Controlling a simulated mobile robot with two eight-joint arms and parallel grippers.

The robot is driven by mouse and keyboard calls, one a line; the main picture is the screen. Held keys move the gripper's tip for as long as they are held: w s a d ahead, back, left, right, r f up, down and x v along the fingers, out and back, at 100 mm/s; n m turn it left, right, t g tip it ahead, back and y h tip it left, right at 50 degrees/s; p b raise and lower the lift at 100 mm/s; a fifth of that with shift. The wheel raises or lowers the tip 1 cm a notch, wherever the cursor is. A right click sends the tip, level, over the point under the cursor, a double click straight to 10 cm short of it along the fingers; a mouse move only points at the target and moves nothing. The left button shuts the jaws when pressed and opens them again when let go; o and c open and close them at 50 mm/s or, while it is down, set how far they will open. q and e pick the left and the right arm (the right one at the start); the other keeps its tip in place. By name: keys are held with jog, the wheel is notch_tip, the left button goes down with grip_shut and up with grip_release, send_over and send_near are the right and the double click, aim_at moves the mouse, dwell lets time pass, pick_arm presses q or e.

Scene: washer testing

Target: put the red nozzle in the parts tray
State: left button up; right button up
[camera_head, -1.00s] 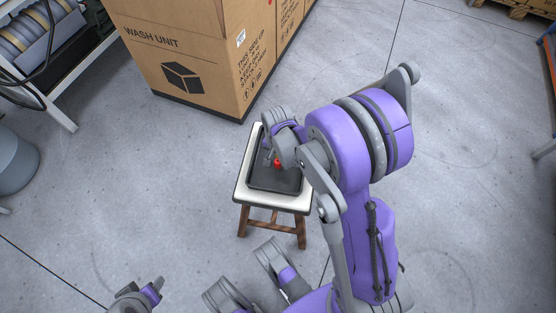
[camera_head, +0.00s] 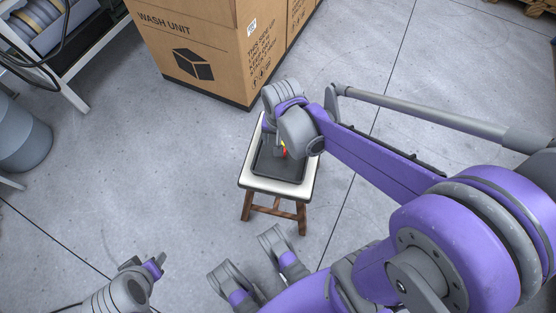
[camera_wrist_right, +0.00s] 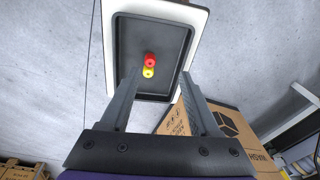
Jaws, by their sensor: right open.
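The red nozzle (camera_wrist_right: 151,60) is over the floor of the black parts tray (camera_wrist_right: 178,40). A yellow round piece with a hole (camera_wrist_right: 148,73) touches it in the picture; I cannot tell whether they are one part. In the head view the red (camera_head: 285,154) shows just below my right gripper, and the tray (camera_head: 262,167) sits on a white-topped stool (camera_head: 255,184). My right gripper (camera_wrist_right: 159,74) is open, its fingers pointing toward the tray, apart from the nozzle on both sides. My left gripper (camera_head: 146,264) is low at the left, away from the stool; its jaw opening is unclear.
A large cardboard wash unit box (camera_head: 200,55) stands behind the stool. A rack (camera_head: 65,70) and a grey bin (camera_head: 20,140) are at the left. The floor around the stool is mostly clear. My right arm covers much of the right side.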

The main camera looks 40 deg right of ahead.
jog(key=s+a+r+n+t, duration=0.2)
jog(key=s+a+n+t, duration=0.1)
jog(key=s+a+n, duration=0.4)
jog(key=shift+s+r+n, duration=0.35)
jog(key=shift+s+n, duration=0.65)
jog(key=shift+s, duration=0.25)
pick_arm(q)
notch_tip(320, 180, up, 20)
jog(key=w+p, duration=0.1)
jog(key=p, duration=1.7)
jog(key=shift+w+r+t, duration=0.2)
jog(key=shift+t, duration=0.2)
pick_arm(e)
notch_tip(320, 180, up, 20)
jog(key=w+t, duration=0.1)
jog(key=shift+w+r, duration=0.15)
jog(key=shift+w, duration=0.05)
